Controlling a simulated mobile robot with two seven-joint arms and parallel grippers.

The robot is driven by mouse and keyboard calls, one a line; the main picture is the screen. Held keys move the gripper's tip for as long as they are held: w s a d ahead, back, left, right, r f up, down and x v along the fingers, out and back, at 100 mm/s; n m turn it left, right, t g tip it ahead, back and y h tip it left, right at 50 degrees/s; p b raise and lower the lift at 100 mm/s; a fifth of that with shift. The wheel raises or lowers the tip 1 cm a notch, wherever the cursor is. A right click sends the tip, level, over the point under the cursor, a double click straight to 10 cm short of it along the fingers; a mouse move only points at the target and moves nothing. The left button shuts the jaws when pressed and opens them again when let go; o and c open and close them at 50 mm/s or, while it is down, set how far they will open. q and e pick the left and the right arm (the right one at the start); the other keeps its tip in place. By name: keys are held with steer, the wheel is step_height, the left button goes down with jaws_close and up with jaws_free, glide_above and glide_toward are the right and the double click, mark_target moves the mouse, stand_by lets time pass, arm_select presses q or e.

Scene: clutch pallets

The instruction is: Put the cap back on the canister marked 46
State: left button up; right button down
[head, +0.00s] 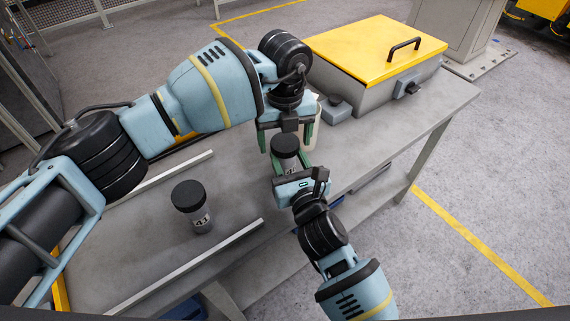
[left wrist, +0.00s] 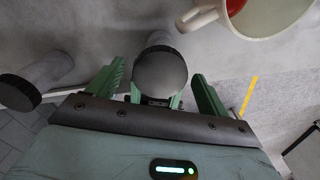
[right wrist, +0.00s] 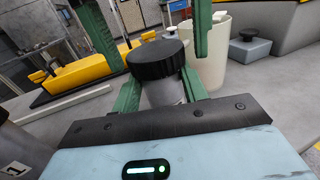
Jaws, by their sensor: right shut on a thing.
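A grey canister (right wrist: 163,95) with a black cap (head: 285,145) on top stands in the jaws of my right gripper (head: 291,170), which is shut on its body. Its number is hidden. The cap looks seated and level in the right wrist view (right wrist: 157,59). My left gripper (head: 285,138) points down over this canister. Its green fingers are apart, one to each side of the cap, with gaps visible in the left wrist view (left wrist: 160,95). A second canister (head: 201,219) with a black cap stands upright to the left; its label looks like 43 or 41.
A white cup with red inside (left wrist: 262,12) stands just behind the held canister. A grey case with a yellow lid (head: 375,48) and a small grey block (head: 335,108) are at the back right. Metal rails (head: 190,268) lie on the grey table (head: 390,150).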

arm_select(q)
steer(key=shift+r, duration=2.25)
steer(key=o, duration=0.5)
steer(key=shift+c, duration=0.2)
step_height(320, 180, up, 12)
arm_select(e)
steer(key=c, duration=0.7)
jaws_free()
